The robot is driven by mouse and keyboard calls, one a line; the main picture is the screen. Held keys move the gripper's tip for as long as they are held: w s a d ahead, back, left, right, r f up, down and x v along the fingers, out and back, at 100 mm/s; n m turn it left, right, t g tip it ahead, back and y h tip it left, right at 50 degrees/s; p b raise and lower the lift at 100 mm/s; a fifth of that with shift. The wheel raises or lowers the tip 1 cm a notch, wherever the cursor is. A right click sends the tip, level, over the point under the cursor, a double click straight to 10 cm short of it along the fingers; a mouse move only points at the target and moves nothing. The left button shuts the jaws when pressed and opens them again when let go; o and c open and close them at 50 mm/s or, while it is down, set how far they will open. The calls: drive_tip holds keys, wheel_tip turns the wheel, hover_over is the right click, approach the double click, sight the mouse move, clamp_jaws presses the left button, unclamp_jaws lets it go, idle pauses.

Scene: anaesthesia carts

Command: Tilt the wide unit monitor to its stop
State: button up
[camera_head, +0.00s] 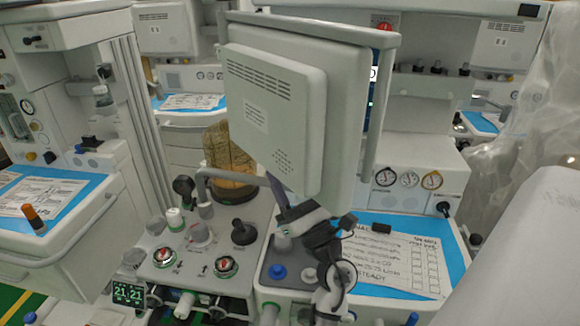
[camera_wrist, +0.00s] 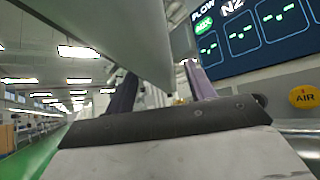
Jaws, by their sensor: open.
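The wide unit monitor (camera_head: 275,125) stands in the middle of the head view with its vented grey back toward me and its top rail leaning slightly in the picture. My gripper (camera_head: 273,182) is at its lower edge, reaching up from below, and the panel partly hides the fingers. In the wrist view, my gripper (camera_wrist: 162,88) has its two purple fingers spread apart. The lower corner of a grey panel (camera_wrist: 115,35), apparently the monitor, comes down between them. I cannot tell whether either finger touches it.
A lit screen with flow readouts (camera_wrist: 255,35) is at the upper right of the wrist view. Below the monitor is a panel of knobs and gauges (camera_head: 200,250). A blue worktop with a checklist (camera_head: 395,260) lies to the right. A brown rounded object (camera_head: 228,155) stands behind left.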

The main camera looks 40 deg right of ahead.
drive_tip(key=shift+w+r, duration=0.15)
drive_tip(key=shift+c, duration=0.2)
clamp_jaws()
drive_tip(key=a+r+m+h+p, duration=0.1)
drive_tip(key=a+m+h+p, duration=0.1)
drive_tip(key=a, duration=0.5)
drive_tip(key=shift+w+a+m+g+h, duration=0.15)
drive_tip(key=shift+w+m+g+h, duration=0.2)
drive_tip(key=shift+m+h, duration=0.5)
drive_tip(key=shift+r, duration=0.1)
drive_tip(key=shift+o, duration=0.2)
unclamp_jaws()
drive_tip(key=shift+s, duration=0.1)
